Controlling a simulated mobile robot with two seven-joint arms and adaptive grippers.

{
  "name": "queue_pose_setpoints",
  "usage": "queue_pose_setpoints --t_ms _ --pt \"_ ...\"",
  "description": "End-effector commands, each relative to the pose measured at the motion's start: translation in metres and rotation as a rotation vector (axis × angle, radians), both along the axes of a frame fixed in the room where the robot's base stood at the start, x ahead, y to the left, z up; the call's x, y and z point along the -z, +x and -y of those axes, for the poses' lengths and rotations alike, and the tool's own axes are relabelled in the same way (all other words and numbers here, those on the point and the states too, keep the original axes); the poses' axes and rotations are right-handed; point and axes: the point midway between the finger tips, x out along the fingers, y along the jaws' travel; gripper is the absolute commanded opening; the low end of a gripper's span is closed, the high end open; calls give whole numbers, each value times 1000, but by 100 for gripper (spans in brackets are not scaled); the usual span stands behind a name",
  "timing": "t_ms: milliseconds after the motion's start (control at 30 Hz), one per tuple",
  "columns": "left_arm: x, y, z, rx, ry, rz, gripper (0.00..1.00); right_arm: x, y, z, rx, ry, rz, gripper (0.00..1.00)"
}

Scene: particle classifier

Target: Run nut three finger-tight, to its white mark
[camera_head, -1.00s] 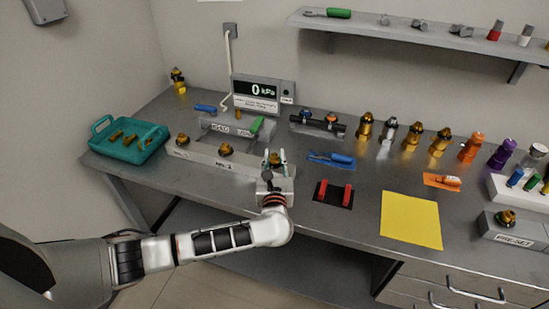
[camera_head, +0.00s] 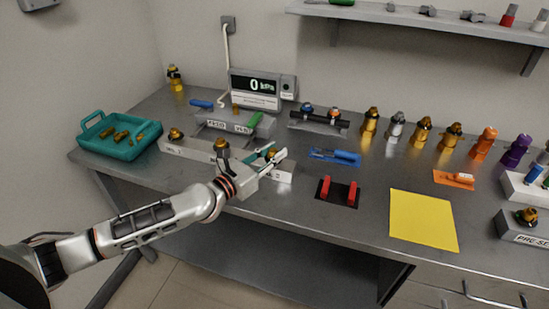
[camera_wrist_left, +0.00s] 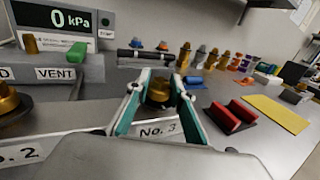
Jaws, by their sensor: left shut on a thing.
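The long grey block (camera_head: 205,154) on the bench carries brass nuts in a row. Nut three (camera_wrist_left: 158,92), a brass fitting, stands above the "No. 3" label (camera_wrist_left: 158,129) in the left wrist view. My left gripper (camera_head: 271,152) has its teal-edged fingers around this nut, one on each side, and is shut on it. Nut two (camera_wrist_left: 8,100) sits to the left, and nut one (camera_head: 176,134) is at the block's left end. I cannot make out a white mark at nut three. My right gripper is not in view.
A gauge (camera_head: 255,88) reading 0 kPa stands behind the block. A teal tray (camera_head: 112,151) with brass pieces is at left. A red-jawed holder (camera_head: 338,191), blue tool (camera_head: 335,156) and yellow sheet (camera_head: 424,219) lie to the right. Bare bench lies between them.

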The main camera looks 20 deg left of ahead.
Motion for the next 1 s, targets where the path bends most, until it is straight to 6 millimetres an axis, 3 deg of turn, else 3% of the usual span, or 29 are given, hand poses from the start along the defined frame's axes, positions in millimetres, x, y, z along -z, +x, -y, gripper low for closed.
queue_pose_setpoints --t_ms 33,367,467,1000 --pt "9 2 -4 41 3 -3 1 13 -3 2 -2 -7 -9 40" --pt "14 2 -2 327 -3 -9 1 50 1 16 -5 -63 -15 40" --pt "12 3 -2 400 -6 -9 1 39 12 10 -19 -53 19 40" --pt "-2 2 -1 612 -4 4 1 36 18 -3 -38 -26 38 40"
